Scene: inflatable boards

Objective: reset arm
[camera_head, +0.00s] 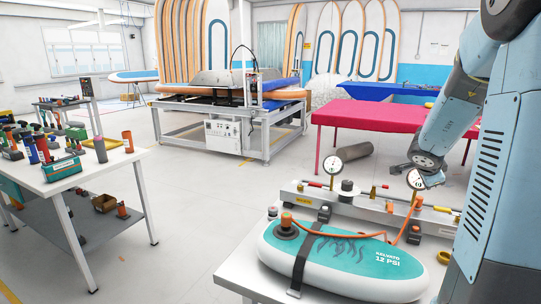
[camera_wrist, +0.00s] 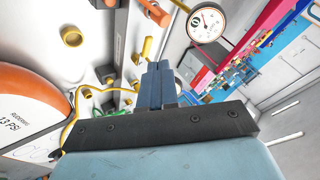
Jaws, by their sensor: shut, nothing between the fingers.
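My gripper (camera_wrist: 158,66) shows in the wrist view with its two dark blue fingers together and nothing between them. In the head view my light blue arm comes down the right side, and its wrist is bent above the bench near a round pressure gauge (camera_head: 415,180); the fingertips are hard to make out there. In the wrist view a round gauge (camera_wrist: 206,23) stands beyond the fingers to the right.
A teal and white inflatable board (camera_head: 345,262) marked 12 PSI lies strapped on the white bench. Another gauge (camera_head: 333,166) stands on the manifold rail (camera_head: 300,190). A pink-topped table (camera_head: 370,115) stands behind. Open floor lies between the bench and the left tool table (camera_head: 85,175).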

